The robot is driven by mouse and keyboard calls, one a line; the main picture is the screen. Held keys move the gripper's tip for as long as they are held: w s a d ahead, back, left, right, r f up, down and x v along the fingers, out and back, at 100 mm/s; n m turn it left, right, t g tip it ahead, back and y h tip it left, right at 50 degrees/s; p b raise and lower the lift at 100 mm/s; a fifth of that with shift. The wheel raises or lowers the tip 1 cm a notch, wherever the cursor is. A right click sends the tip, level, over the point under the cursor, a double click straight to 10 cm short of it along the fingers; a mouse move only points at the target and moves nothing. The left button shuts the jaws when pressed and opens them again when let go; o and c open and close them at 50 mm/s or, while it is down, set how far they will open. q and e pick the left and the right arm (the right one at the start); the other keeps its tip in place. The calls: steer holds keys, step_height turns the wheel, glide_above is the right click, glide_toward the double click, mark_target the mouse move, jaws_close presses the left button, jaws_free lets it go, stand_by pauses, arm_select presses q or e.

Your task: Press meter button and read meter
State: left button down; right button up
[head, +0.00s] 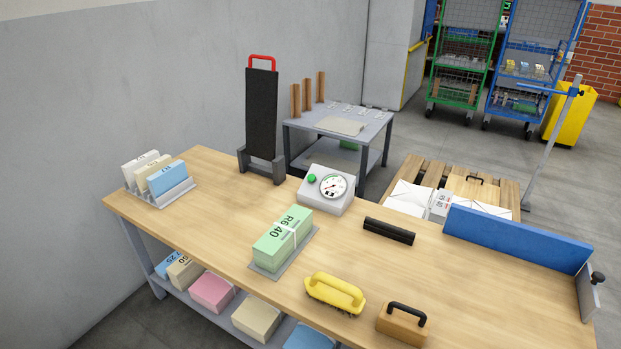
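The meter (326,190) is a light grey box with a sloped face, standing near the back edge of the wooden table. Its round white dial (333,186) has a needle, but the marks are too small to read. A green button (312,178) sits on the face to the left of the dial. Nothing covers the meter or touches the button. Neither of my grippers is in the head view.
The wooden table (215,215) also holds a green stack (283,238) in front of the meter, a black bar (388,231), a yellow brush (335,292) and a wooden block with a handle (402,325). A black upright board (262,115) stands behind, left of the meter.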

jaws_close()
stand_by(1.1)
